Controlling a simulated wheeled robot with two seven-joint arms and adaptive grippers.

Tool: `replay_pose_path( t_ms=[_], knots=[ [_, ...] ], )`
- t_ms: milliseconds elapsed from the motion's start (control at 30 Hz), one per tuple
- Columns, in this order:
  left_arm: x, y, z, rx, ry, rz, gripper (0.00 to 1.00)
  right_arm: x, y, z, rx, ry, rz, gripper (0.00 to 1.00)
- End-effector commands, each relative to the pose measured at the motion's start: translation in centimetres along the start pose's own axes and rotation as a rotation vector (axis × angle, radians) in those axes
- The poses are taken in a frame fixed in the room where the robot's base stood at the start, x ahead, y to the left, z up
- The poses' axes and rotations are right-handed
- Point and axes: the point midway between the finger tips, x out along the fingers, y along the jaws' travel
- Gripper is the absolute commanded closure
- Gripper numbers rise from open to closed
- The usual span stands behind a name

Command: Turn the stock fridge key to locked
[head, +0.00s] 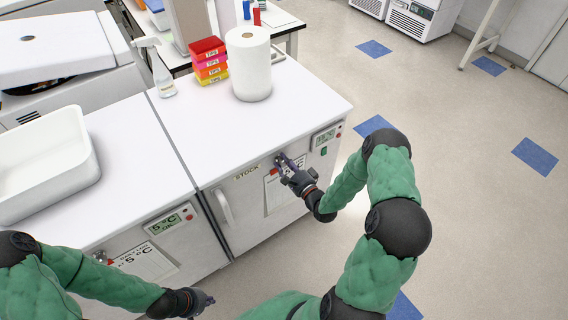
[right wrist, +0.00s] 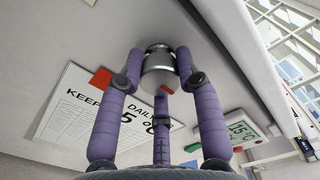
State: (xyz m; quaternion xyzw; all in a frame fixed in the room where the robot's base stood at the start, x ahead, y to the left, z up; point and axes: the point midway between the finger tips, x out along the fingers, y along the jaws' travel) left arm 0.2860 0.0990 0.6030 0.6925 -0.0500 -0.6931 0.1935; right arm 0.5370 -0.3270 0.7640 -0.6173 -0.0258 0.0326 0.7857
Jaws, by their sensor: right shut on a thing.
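The stock fridge (head: 240,198) is the white under-counter unit with a STOCK label (head: 247,172) on its front. My right gripper (head: 283,162) is at the upper front of this fridge, right of the label. In the right wrist view, my right gripper (right wrist: 160,78) has its purple fingers closed around a silver, cylindrical key lock (right wrist: 158,62) with a small red mark on its near end. The fingers hide part of it, and I cannot read its turn position. My left gripper (head: 198,301) is low in the head view, away from the stock fridge, its finger opening unclear.
A daily log sheet (right wrist: 70,108) hangs beside the lock, and a temperature display (head: 325,137) sits to its right. The fridge handle (head: 224,208) is at the left. A paper roll (head: 249,65) and coloured boxes (head: 209,62) stand on top. Open floor (head: 465,140) lies right.

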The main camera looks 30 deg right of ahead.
Motion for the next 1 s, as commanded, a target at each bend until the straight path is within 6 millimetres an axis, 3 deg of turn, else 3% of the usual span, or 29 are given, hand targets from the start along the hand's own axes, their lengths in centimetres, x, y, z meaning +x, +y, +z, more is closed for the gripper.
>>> replay_pose_path(
  t_ms=[67, 100, 167, 667, 1000],
  knots=[
    [0.0, 0.0, 0.0, 0.000, 0.000, 0.000, 1.00, 0.2, -0.7, -0.9, -0.010, 0.016, -0.016, 0.98],
    [0.0, 0.0, 0.0, 0.000, 0.000, 0.000, 1.00, 0.2, -0.7, -0.9, -0.010, 0.016, -0.016, 0.57],
    [0.0, 0.0, 0.0, 0.000, 0.000, 0.000, 1.00, 0.2, -0.7, -0.9, -0.010, 0.016, -0.015, 0.42],
    [0.0, 0.0, 0.0, 0.000, 0.000, 0.000, 1.00, -0.6, -0.1, -0.3, -0.003, 0.007, -0.002, 0.42],
    [0.0, 0.0, 0.0, 0.000, 0.000, 0.000, 1.00, -6.7, -0.1, -0.5, -0.002, 0.014, -0.003, 0.42]
  ],
)
